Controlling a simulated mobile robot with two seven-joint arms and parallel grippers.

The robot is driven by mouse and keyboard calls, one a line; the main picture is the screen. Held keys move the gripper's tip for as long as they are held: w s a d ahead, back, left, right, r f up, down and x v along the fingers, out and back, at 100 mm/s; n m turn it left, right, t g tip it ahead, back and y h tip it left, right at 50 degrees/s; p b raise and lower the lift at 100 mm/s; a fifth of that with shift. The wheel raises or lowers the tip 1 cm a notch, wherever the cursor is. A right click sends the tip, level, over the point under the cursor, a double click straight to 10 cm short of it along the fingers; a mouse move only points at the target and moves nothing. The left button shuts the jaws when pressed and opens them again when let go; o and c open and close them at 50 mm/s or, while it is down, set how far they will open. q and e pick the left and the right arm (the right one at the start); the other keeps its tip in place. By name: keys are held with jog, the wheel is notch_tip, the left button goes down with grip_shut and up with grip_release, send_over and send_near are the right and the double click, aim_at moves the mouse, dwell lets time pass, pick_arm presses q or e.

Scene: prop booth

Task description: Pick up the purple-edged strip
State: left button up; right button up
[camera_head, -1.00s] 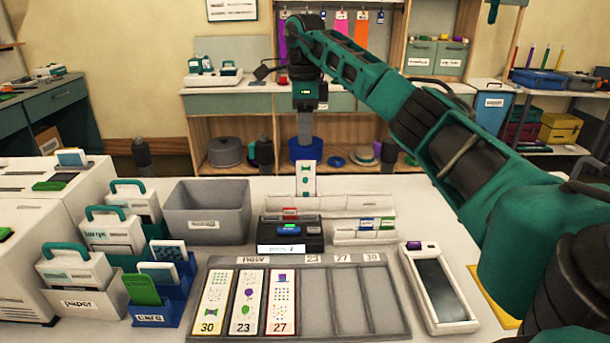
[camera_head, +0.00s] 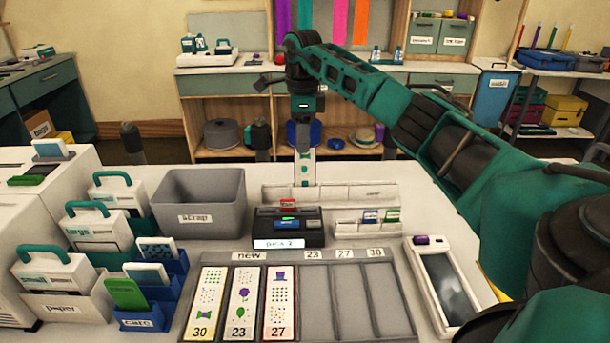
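A white strip (camera_head: 304,169) with small printed shapes stands upright at the white rack (camera_head: 372,193) behind the black device; its edge colour is too small to tell. My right gripper (camera_head: 304,148) points down at the strip's top end, its fingertips overlapping it in the view. Whether the fingers are closed on it cannot be told. Three more strips lie in the grey tray (camera_head: 338,304): a yellow-edged strip marked 30 (camera_head: 206,302), a dark-edged strip marked 23 (camera_head: 242,302) and a red-edged strip marked 27 (camera_head: 281,302). My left gripper is out of view.
The black device (camera_head: 288,228) stands between tray and rack. A grey scrap bin (camera_head: 200,208) is left of it, with caddies and a blue card holder (camera_head: 150,315) nearer. A white-framed screen device (camera_head: 443,288) lies right of the tray. The tray's right slots are empty.

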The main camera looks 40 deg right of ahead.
send_over(305, 174)
notch_tip(305, 174, down, 5)
jog(key=shift+c, duration=0.3)
grip_shut()
